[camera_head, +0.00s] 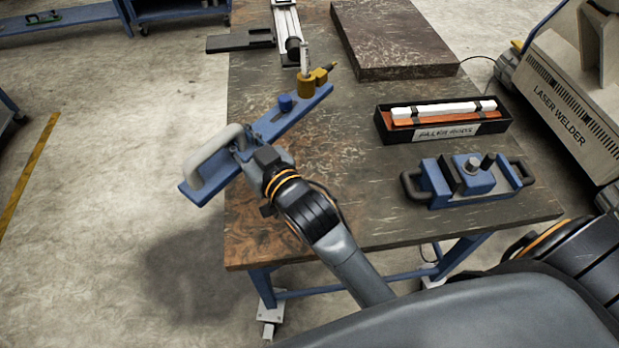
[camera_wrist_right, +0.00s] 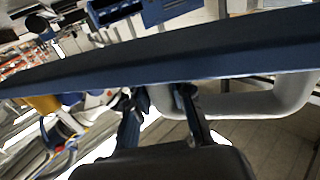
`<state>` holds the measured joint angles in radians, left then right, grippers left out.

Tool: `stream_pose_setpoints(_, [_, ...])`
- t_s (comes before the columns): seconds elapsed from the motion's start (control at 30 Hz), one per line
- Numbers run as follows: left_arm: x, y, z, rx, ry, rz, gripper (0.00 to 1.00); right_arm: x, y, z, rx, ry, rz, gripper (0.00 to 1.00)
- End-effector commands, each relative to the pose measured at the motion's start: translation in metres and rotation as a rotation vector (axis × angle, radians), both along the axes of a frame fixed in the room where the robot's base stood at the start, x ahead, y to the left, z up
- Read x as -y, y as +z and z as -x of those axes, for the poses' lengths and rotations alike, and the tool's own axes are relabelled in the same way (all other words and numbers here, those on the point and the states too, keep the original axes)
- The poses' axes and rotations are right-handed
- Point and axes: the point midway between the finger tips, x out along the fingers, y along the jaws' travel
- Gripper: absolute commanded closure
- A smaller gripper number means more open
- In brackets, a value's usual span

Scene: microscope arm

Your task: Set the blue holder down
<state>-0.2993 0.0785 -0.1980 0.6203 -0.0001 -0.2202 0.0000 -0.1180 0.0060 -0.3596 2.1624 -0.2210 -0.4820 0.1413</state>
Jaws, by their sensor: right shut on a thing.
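The blue holder (camera_head: 304,108) is a long blue bar with a grey loop handle at its left end, a blue knob, and a brass-coloured fitting at its far right end. It lies diagonally over the left side of the table, its handle end past the left edge. My right gripper (camera_head: 248,150) is shut on it near the handle; the fingertips are mostly hidden. In the right wrist view the bar (camera_wrist_right: 160,55) crosses the picture, with the fingers (camera_wrist_right: 160,100) by the grey handle. I cannot tell whether the bar touches the tabletop. My left gripper is not in view.
The table (camera_head: 350,205) has free room right of the holder. A dark stone slab (camera_head: 395,40), an open black box (camera_head: 445,120) with a white bar, and a blue clamp with black handles (camera_head: 470,182) stand on it. A rail device (camera_head: 288,22) is near the holder's far end.

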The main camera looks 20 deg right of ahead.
Motion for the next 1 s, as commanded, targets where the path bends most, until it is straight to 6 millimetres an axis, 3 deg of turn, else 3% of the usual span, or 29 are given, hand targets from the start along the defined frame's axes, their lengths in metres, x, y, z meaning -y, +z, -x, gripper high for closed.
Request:
stream_pose_setpoints(0.4, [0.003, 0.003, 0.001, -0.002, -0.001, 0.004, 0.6, 0.031, -0.038, 0.083, 0.001, 0.0, 0.003, 1.0])
stream_pose_setpoints(0.6, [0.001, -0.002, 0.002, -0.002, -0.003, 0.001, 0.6, 0.04, -0.071, 0.105, 0.003, -0.001, 0.002, 1.0])
stream_pose_setpoints(0.87, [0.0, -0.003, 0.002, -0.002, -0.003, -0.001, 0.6, 0.044, -0.086, 0.117, 0.008, -0.001, 0.002, 1.0])
stream_pose_setpoints(1.0, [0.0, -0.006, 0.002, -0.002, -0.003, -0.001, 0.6, 0.047, -0.102, 0.124, 0.006, -0.001, 0.002, 1.0])
